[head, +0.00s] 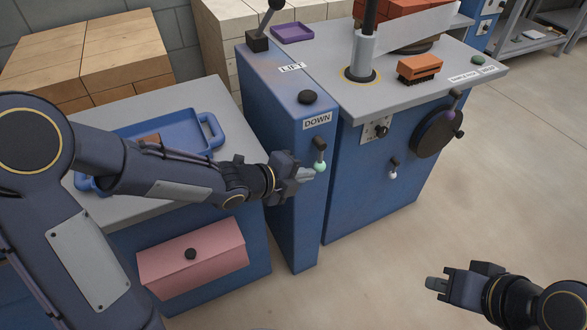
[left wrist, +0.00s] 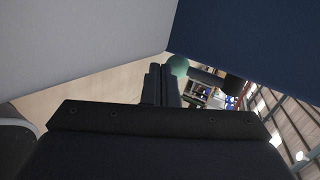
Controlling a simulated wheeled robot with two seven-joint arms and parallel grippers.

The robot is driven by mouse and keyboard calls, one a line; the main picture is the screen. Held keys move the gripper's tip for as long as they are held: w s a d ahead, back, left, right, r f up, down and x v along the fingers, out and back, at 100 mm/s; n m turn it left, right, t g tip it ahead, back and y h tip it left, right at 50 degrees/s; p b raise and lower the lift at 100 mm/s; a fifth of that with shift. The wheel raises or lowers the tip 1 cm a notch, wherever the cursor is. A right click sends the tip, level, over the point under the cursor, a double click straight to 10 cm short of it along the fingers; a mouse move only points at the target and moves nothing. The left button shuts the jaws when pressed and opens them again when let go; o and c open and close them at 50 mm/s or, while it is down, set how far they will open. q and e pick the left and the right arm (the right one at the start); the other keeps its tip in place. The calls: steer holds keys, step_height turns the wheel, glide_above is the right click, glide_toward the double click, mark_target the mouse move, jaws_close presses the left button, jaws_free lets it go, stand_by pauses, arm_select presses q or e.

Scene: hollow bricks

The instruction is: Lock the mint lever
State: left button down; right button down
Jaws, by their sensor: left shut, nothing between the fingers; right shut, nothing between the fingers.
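The mint lever (head: 320,166) is a dark handle with a mint ball at its lower end. It hangs downward on the narrow front of the blue cabinet, below the DOWN label (head: 317,121). My left gripper (head: 308,174) is shut and empty, with its fingertips close beside the mint ball. In the left wrist view the mint ball (left wrist: 179,66) shows just past the shut fingers (left wrist: 161,82); I cannot tell whether they touch. My right gripper (head: 432,284) is shut and empty over the floor at the lower right, far from the lever.
A white-knobbed lever (head: 393,172) and a dark wheel (head: 437,133) are on the neighbouring blue cabinet. A blue tray (head: 172,130) lies on the left table, above a pink drawer (head: 193,258). A tall black-knobbed LIFT lever (head: 266,18) stands behind.

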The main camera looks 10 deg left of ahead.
arm_select(q)
steer(key=p+v, duration=0.4)
steer(key=v, duration=0.3)
steer(key=shift+s+a, duration=0.25)
steer(key=shift+s, duration=0.05)
steer(key=shift+a+r, duration=0.1)
